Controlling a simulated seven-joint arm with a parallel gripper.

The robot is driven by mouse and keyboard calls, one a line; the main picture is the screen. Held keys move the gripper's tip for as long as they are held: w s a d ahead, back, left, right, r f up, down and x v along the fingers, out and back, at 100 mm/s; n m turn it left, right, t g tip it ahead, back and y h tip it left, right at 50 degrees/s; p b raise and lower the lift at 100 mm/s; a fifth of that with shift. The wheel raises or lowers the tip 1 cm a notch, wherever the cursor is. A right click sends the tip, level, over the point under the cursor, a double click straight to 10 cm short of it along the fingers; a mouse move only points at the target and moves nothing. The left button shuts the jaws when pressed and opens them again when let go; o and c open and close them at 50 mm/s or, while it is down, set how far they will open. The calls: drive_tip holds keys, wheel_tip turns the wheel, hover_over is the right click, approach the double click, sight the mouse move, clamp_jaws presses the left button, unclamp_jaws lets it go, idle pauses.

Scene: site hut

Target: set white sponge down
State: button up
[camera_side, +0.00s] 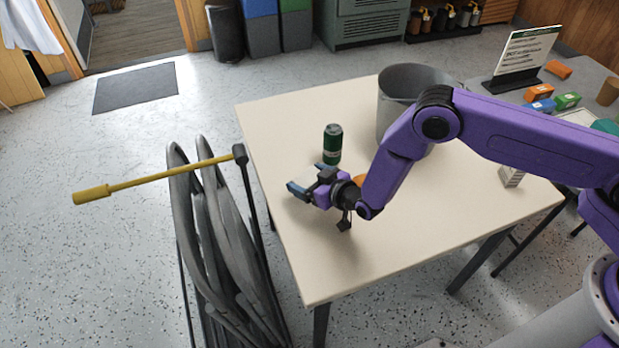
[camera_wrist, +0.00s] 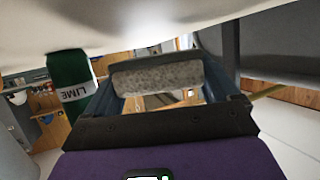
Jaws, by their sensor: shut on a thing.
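The white sponge (camera_wrist: 157,79), speckled with grey, is held crosswise between the two fingers of my gripper (camera_wrist: 160,70) in the wrist view. That view is upside down, with the pale table top (camera_wrist: 150,25) along its upper edge. In the side view my gripper (camera_side: 303,187) is low over the left part of the table (camera_side: 400,225), tilted down and pointing left. The sponge is mostly hidden there by the fingers. I cannot tell whether it touches the table.
A green can (camera_side: 332,146) stands close behind my gripper; its LIME label shows in the wrist view (camera_wrist: 74,88). A grey bucket (camera_side: 397,95) stands at the back. An orange thing (camera_side: 359,179) is partly hidden by my arm. A small white box (camera_side: 511,177) is at the right. The front table is clear.

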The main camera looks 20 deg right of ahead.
drive_tip(key=shift+s+f, duration=0.1)
drive_tip(key=shift+f, duration=0.3)
drive_tip(key=o, duration=0.8)
drive_tip(key=shift+c, duration=0.2)
drive_tip(key=shift+r, duration=0.1)
drive_tip(key=shift+r, duration=0.5)
drive_tip(key=v, duration=1.1)
drive_tip(key=shift+s+r, duration=0.25)
drive_tip(key=shift+s, duration=0.1)
